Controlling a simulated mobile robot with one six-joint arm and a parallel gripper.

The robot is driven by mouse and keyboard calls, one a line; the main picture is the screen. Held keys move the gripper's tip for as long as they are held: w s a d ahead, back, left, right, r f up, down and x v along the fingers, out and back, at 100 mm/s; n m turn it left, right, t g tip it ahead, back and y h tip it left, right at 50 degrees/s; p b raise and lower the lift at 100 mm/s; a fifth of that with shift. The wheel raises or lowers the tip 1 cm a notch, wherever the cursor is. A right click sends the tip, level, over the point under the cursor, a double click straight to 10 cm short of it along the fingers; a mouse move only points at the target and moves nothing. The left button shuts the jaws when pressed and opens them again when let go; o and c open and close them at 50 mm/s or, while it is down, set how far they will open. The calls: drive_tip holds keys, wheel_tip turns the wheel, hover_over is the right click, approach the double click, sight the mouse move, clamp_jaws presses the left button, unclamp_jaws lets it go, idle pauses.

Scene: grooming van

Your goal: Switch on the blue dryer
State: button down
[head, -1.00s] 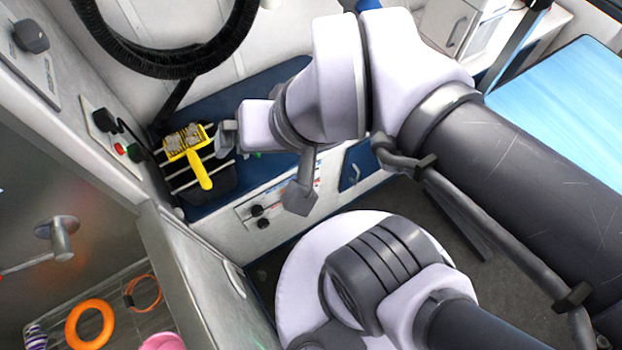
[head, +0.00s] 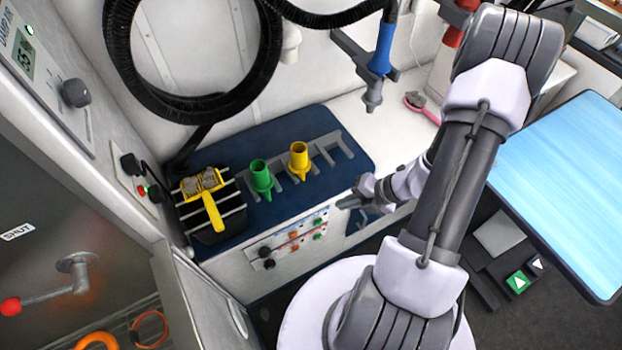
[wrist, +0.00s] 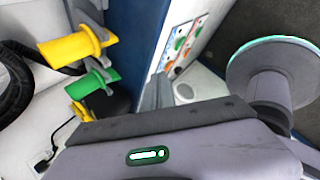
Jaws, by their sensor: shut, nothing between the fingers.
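The blue dryer nozzle (head: 383,50) hangs in a grey wall holder at the top centre of the head view, on a black hose. A white control panel (head: 292,246) with black knobs and small orange and green switches is on the front face below the blue counter. Its coloured switches also show in the wrist view (wrist: 183,45), tilted. My gripper (head: 345,202) is shut and empty, in front of the cabinet just right of and above the panel. In the wrist view the fingers (wrist: 157,92) are close beside the panel; I cannot tell whether they touch it.
A green nozzle (head: 261,178) and a yellow nozzle (head: 299,160) stand in a rack on the blue counter (head: 232,158). A yellow brush (head: 211,208) lies on a slatted holder at left. A pink brush (head: 420,106) lies behind. A blue-topped table (head: 562,180) stands at right.

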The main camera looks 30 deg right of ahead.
sight(318, 222)
drive_tip(key=s+f+m, duration=0.6)
drive_tip(key=f+m, duration=0.3)
drive_tip(key=shift+d, duration=0.25)
drive_tip(key=shift+f, duration=0.1)
drive_tip(key=w+a+f+b, duration=0.4)
drive_tip(key=w+f, duration=0.3)
drive_tip(key=w, duration=0.2)
